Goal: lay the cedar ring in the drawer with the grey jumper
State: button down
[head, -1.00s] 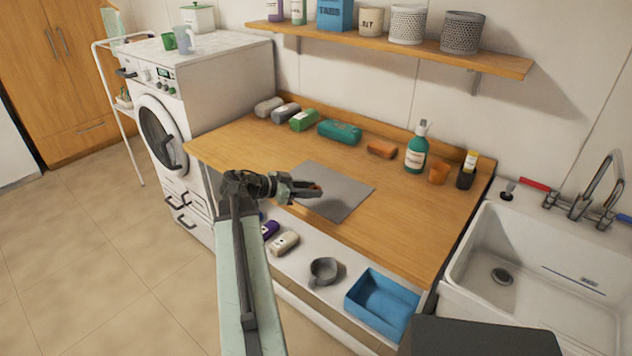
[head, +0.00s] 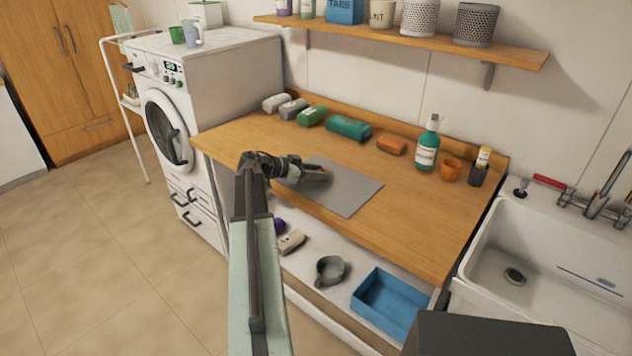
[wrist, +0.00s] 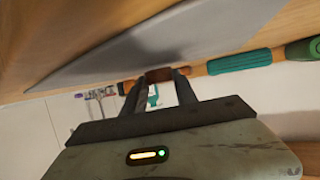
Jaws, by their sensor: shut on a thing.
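My gripper (head: 318,174) is above the grey mat on the wooden counter, shut on a small brown thing. In the wrist view the brown thing, apparently the cedar ring (wrist: 158,75), sits between the two fingertips; its full shape is hidden. Shut drawers with dark handles (head: 183,197) are under the white washing machine (head: 225,80) at the left. No open drawer and no grey jumper can be seen, so I cannot tell which drawer holds it.
The grey mat (head: 345,193) lies on the counter (head: 415,220). Below are a grey mug (head: 330,270) and a blue bin (head: 390,302). Floor at left is clear.

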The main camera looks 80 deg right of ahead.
jog(key=shift+f, duration=0.45)
jog(key=c, duration=1)
grip_release()
jog(key=shift+o, duration=0.2)
jog(key=shift+r+p, duration=0.35)
jog(key=shift+p, duration=0.05)
jog(key=p+v, duration=0.4)
jog(key=v, duration=0.8)
jog(key=shift+f, duration=0.1)
